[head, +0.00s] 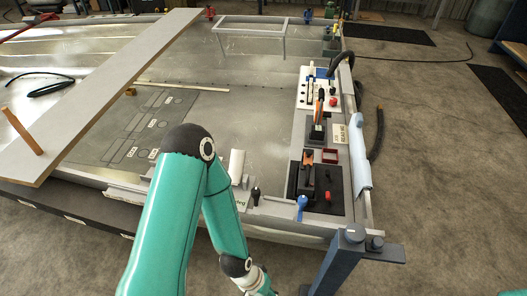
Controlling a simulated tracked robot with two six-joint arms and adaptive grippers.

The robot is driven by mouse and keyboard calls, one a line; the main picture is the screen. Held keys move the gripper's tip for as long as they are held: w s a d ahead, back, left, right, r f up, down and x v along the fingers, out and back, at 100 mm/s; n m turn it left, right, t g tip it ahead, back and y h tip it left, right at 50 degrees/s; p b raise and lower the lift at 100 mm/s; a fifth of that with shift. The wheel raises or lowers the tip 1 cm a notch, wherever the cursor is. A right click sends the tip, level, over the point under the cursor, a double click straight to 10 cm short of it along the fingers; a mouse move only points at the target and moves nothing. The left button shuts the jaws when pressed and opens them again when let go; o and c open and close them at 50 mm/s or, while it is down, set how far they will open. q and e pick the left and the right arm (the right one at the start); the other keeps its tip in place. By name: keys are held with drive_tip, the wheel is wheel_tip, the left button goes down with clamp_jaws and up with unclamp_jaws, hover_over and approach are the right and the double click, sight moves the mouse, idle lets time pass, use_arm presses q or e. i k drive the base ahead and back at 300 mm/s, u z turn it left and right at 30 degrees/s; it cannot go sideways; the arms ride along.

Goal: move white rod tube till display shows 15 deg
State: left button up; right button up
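A short white tube (237,165) stands tilted on the near edge of the hull, just right of my teal arm. Right beside its foot is a pale display (241,199) with green lettering; only the end, "deg", shows, and my arm hides the number. My teal arm comes in from the bottom left, bends at the elbow and runs down to a wrist at the bottom edge. Its gripper is cut off below the picture. My other arm and gripper are not in view. Nothing of mine is seen touching the tube.
A long plank (100,95) lies across the hull at left. A blue-handled lever (302,203) and a black knob (256,193) sit near the tube. Panels with orange levers (318,112) line the right side, beside a long whitish cylinder (359,150). A blue-grey stand (350,250) is at front right.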

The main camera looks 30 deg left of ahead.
sight(238, 157)
drive_tip(key=z, duration=0.05)
drive_tip(key=k, duration=0.8)
drive_tip(key=u, duration=1.1)
drive_tip(key=i, duration=1)
drive_tip(key=u, duration=0.15)
